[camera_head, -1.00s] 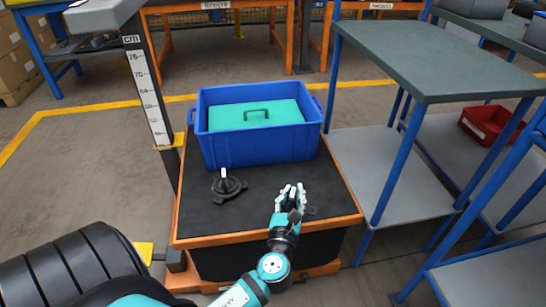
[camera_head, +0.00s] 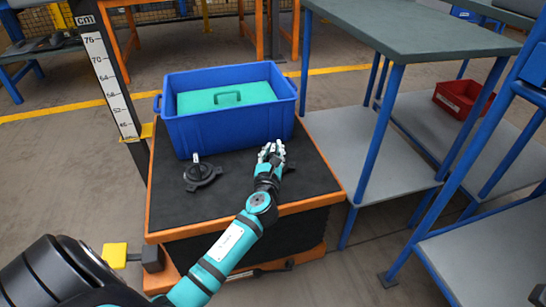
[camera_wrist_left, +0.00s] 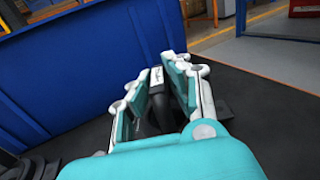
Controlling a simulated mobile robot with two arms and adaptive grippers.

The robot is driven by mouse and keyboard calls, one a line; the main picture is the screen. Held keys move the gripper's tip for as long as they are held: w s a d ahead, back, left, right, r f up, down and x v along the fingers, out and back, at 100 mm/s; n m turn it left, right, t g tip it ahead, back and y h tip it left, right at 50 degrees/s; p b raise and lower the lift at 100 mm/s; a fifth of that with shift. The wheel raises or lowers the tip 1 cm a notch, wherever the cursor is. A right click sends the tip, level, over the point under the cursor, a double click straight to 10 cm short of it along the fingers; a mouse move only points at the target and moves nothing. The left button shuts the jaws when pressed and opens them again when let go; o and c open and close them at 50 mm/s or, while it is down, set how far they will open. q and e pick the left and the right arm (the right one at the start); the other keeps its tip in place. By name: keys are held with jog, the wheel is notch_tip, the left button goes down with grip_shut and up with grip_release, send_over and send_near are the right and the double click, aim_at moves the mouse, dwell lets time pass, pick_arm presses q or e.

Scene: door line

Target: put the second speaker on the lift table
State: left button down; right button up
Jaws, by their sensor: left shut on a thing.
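The lift table (camera_head: 225,204) has a black top with an orange rim and a cm scale post at its left. One black round speaker (camera_head: 202,172) with a white tab lies on its top, left of centre. My left gripper (camera_head: 271,148) is over the right part of the top, just in front of the blue bin. It is shut on the second speaker (camera_head: 289,167), mostly hidden by the hand. In the left wrist view the dark second speaker (camera_wrist_left: 160,112) shows between the teal finger pads. Whether it touches the top is unclear. My right gripper is not seen.
A blue bin (camera_head: 225,132) with a teal handled case (camera_head: 190,102) inside fills the back of the lift table. A blue-legged shelf table (camera_head: 405,35) stands close at the right, with a red tray (camera_head: 462,100) beyond. The table's front strip is clear.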

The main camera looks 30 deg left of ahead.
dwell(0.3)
pick_arm(q)
jog(key=shift+f, duration=0.2)
jog(key=c, duration=1.3)
grip_release()
